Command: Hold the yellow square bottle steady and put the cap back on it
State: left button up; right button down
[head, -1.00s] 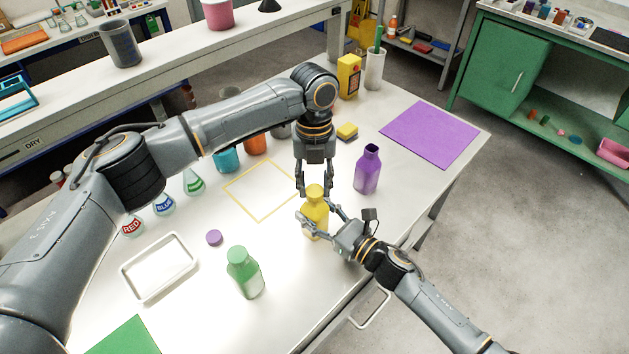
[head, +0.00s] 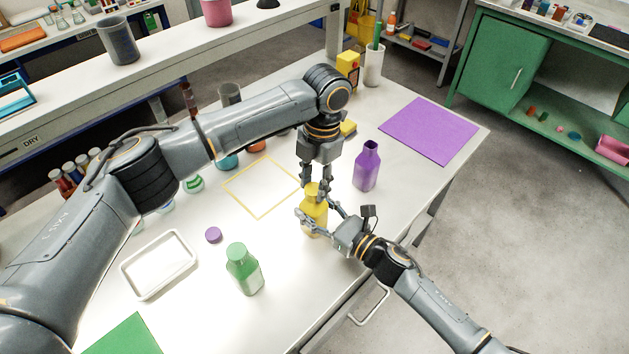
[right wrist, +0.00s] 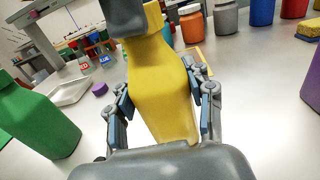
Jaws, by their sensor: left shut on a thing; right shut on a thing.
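The yellow square bottle (head: 313,222) stands upright on the white table, and its body also fills the middle of the right wrist view (right wrist: 163,95). My right gripper (head: 317,213) is shut on the bottle's body, one finger on each side. My left gripper (head: 316,192) points straight down over the bottle top and is shut on the yellow cap (head: 311,188). The cap is at the bottle's neck; the fingers partly hide it, and I cannot tell whether it is fully seated. In the right wrist view a dark left finger (right wrist: 124,16) covers part of the bottle's top.
A purple bottle (head: 367,168) without a cap stands close on the right; its purple cap (head: 213,235) lies left. A capped green bottle (head: 244,272) and a white tray (head: 158,265) are at the front left. A yellow outlined square (head: 261,187) is empty behind.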

pick_arm(q)
jog(key=o, duration=0.7)
jog(key=shift+c, duration=0.2)
jog(key=shift+r, duration=2.25)
jog(key=shift+c, duration=0.2)
